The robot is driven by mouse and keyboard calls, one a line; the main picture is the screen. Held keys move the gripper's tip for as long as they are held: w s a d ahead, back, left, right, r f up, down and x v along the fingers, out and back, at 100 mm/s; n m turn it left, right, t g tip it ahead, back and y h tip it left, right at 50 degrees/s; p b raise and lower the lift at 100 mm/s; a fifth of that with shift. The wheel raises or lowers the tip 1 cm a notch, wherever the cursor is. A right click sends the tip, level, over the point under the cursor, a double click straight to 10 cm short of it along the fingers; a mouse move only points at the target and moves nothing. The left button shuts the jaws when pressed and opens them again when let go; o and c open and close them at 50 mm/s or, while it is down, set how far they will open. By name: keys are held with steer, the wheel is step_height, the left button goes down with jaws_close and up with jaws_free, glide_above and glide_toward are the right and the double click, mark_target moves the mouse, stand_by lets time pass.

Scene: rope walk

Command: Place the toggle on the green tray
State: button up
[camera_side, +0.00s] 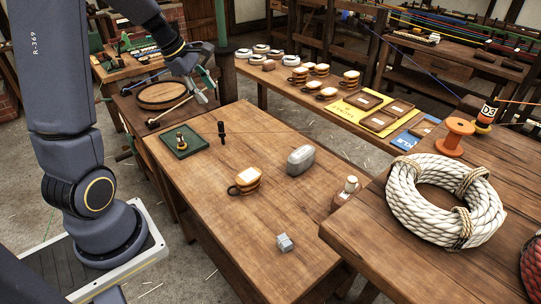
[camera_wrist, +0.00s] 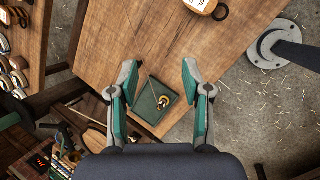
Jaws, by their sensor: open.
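The green tray (camera_side: 197,133) lies flat at the far left corner of the wooden table. A small brass and dark piece (camera_side: 181,141) stands on it; it also shows on the tray in the wrist view (camera_wrist: 163,101). A slim dark piece (camera_side: 221,130) with a thin cord stands on the table just right of the tray in the side view. I cannot tell for sure which piece is the toggle. My gripper (camera_side: 207,94) is open and empty, above the table near the tray; in the wrist view the tray shows between and beyond the fingertips (camera_wrist: 160,82).
A rope coil (camera_side: 445,200) lies on the right bench. The table between these things is clear, apart from the thin cord.

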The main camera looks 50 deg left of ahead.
steer(key=s+d+r+m, duration=0.2)
steer(key=d+r+m, duration=0.1)
steer(key=d+m, duration=0.3)
steer(key=s+d+r+m, duration=0.2)
steer(key=d+r+m, duration=0.15)
steer(key=d, duration=0.45)
steer(key=s+d+m+y, duration=0.1)
steer(key=s+d+m, duration=0.8)
steer(key=m, duration=0.5)
steer(key=shift+s+d+r+m+t, duration=0.2)
steer(key=shift+s+m+t, duration=0.15)
steer(key=shift+s, duration=0.35)
